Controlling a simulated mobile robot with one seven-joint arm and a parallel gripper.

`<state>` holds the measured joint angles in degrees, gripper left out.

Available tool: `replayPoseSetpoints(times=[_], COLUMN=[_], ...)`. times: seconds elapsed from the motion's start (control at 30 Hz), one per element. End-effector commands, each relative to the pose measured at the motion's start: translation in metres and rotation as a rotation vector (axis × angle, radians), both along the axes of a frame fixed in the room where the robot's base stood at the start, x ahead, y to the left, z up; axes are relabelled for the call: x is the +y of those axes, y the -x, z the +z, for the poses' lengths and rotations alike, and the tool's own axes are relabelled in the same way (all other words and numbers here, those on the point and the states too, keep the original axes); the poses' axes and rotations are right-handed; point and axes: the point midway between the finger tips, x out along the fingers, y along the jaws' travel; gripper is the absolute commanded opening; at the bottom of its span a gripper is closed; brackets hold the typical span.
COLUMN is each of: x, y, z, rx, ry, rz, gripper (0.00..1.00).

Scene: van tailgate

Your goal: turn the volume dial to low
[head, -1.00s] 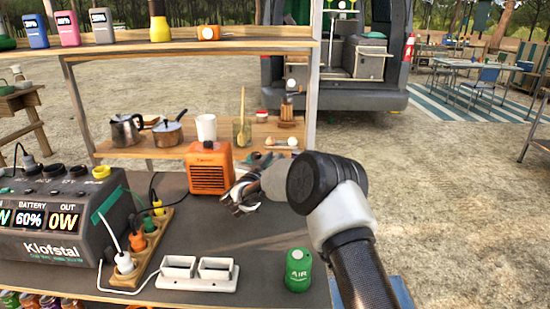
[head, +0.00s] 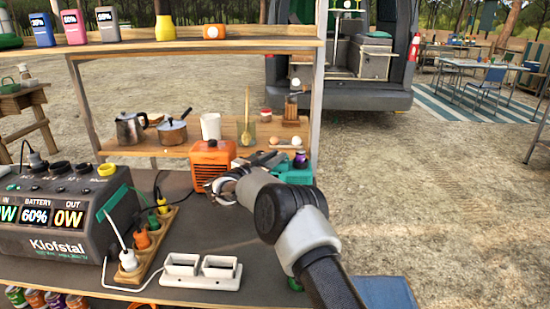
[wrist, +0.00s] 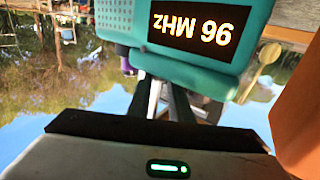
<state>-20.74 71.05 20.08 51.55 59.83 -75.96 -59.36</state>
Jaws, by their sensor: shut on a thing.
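A teal radio (head: 294,177) stands on the counter right of the orange heater, partly behind my arm in the head view. In the wrist view the radio (wrist: 120,22) is close and upside down, and its display (wrist: 199,27) reads 96 MHz. The fingertips and the gripped part are hidden behind the radio's edge, so the dial's setting cannot be seen.
The orange heater (head: 211,162) stands close at my gripper's left. A power station (head: 58,228), a strip with plugs (head: 150,250) and a white double socket (head: 200,271) fill the left and front of the counter. A shelf with pots is behind.

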Motion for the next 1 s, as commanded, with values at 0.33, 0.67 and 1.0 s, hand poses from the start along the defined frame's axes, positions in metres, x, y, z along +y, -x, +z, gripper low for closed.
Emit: replayPoseSetpoints(times=[0.33,0.67,1.0], x=[0.000,0.000,-0.010], y=[0.000,0.000,0.003], z=[-0.001,0.000,-0.001], rx=[0.002,0.003,0.004], ry=[0.000,0.001,0.000], rz=[0.002,0.025,0.235], gripper=[0.38,0.38,0.38])
